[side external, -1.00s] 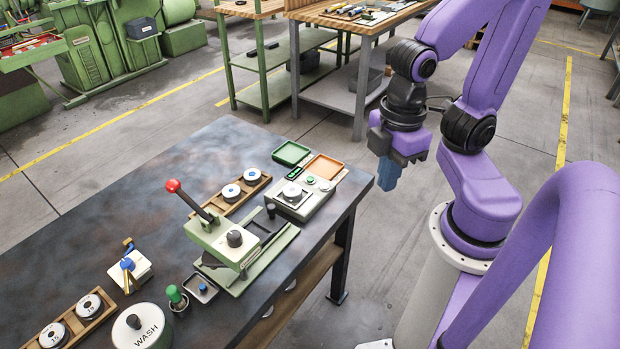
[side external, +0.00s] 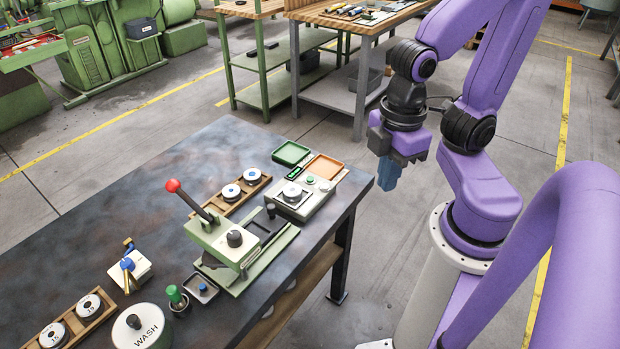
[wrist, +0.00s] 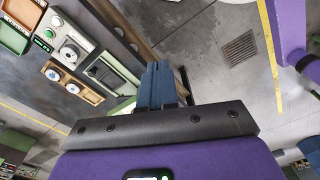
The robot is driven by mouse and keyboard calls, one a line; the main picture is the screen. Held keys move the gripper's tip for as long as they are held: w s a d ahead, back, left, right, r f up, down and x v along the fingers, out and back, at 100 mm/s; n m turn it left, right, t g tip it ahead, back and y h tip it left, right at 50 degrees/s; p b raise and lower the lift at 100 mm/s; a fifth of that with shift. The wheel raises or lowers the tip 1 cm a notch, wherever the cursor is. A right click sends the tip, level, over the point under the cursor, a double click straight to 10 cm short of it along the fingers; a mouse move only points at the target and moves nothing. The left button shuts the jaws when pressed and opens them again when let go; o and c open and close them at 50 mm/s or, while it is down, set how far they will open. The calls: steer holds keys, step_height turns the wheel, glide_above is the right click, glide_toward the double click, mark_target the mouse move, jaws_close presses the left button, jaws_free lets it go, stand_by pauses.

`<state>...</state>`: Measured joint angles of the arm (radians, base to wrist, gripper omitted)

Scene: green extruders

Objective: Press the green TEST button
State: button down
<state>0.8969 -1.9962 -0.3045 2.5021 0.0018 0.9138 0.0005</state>
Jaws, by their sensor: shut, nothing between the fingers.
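The tester box (side external: 306,198) stands at the right end of the dark bench. It has a small green display (side external: 294,172), a round green button (side external: 310,180) and a paler round button (side external: 323,187); any lettering is too small to read. A grey disc sits on its top. The wrist view shows the box at upper left, with the green button (wrist: 49,33) facing up. My gripper (side external: 388,184) has blue fingers closed together and pointing down. It hangs off the bench's right edge, apart from the box. The fingers also show in the wrist view (wrist: 156,76).
A green tray (side external: 291,153) and an orange tray (side external: 324,167) lie behind the tester. A press with a red-knobbed lever (side external: 172,186) stands left of it, near a wooden rack (side external: 236,196) of discs. Open floor lies beyond the bench's right edge.

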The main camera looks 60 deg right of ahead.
steer(key=w+a+f+m+g+y, duration=0.2)
steer(key=w+m+y, duration=0.15)
steer(key=m, duration=0.55)
steer(key=w+a+f+m+g+y, duration=0.2)
steer(key=w+m, duration=0.3)
steer(key=m, duration=0.5)
steer(key=m+t, duration=1.1)
steer(key=m, duration=2.1)
glide_above(314, 178)
step_height(314, 178, down, 12)
steer(key=shift+w+r+h, duration=0.1)
steer(key=shift+r+h, duration=0.05)
steer(key=shift+h, duration=0.2)
steer(key=shift+n, duration=0.3)
steer(key=shift+f, duration=4.4)
